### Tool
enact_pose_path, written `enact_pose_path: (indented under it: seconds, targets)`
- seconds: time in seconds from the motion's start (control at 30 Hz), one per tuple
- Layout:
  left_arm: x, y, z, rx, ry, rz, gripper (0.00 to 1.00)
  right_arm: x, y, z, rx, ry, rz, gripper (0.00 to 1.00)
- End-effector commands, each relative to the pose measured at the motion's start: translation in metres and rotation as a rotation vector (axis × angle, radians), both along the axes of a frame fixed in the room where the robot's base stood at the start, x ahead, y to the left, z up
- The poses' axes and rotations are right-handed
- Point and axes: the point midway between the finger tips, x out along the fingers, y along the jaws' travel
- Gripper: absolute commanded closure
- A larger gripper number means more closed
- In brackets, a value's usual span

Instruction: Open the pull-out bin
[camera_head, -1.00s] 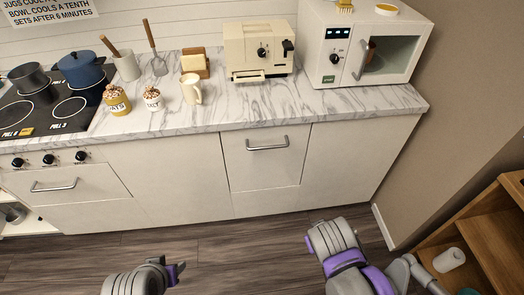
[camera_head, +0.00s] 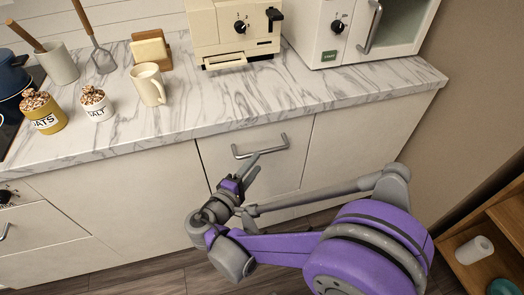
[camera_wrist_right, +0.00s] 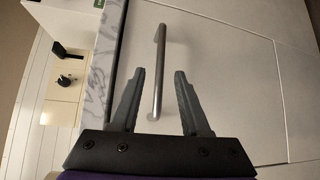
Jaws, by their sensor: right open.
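The pull-out bin front (camera_head: 285,170) is a pale cabinet panel under the counter, closed flush with its neighbours. Its metal bar handle (camera_head: 260,147) runs across near the top. My right gripper (camera_head: 250,170) is just in front of and slightly below the handle. In the right wrist view the right gripper (camera_wrist_right: 157,85) is open. The handle (camera_wrist_right: 158,75) shows there between its two fingers, with a gap to each side. I cannot tell how much depth separates the fingertips from the bar. The left gripper is out of view.
The marble counter (camera_head: 230,105) overhangs just above the bin. A mug (camera_head: 149,85), a salt jar (camera_head: 95,103), an oats jar (camera_head: 42,112), a cream appliance (camera_head: 232,35) and a microwave (camera_head: 335,35) stand on it. A wooden shelf (camera_head: 480,220) is at the right.

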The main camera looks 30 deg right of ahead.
Motion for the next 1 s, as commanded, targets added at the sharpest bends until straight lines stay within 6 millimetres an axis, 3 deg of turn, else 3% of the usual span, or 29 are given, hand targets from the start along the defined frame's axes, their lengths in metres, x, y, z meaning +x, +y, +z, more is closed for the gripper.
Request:
enact_pose_path:
  seconds: [0.2,0.4,0.77,0.87,1.0]
  targets:
    - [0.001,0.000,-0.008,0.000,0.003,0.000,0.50,0.021,-0.038,-0.007,0.000,0.001,-0.005,0.54]
    - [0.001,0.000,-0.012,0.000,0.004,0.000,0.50,0.034,-0.058,-0.010,0.001,0.001,-0.002,0.54]
    - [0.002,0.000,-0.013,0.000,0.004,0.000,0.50,0.038,-0.063,-0.011,0.002,0.001,0.001,0.54]
    - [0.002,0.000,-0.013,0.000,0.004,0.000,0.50,0.038,-0.063,-0.011,0.002,0.001,0.001,0.66]
    - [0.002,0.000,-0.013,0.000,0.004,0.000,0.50,0.038,-0.063,-0.011,0.002,0.001,0.001,0.92]
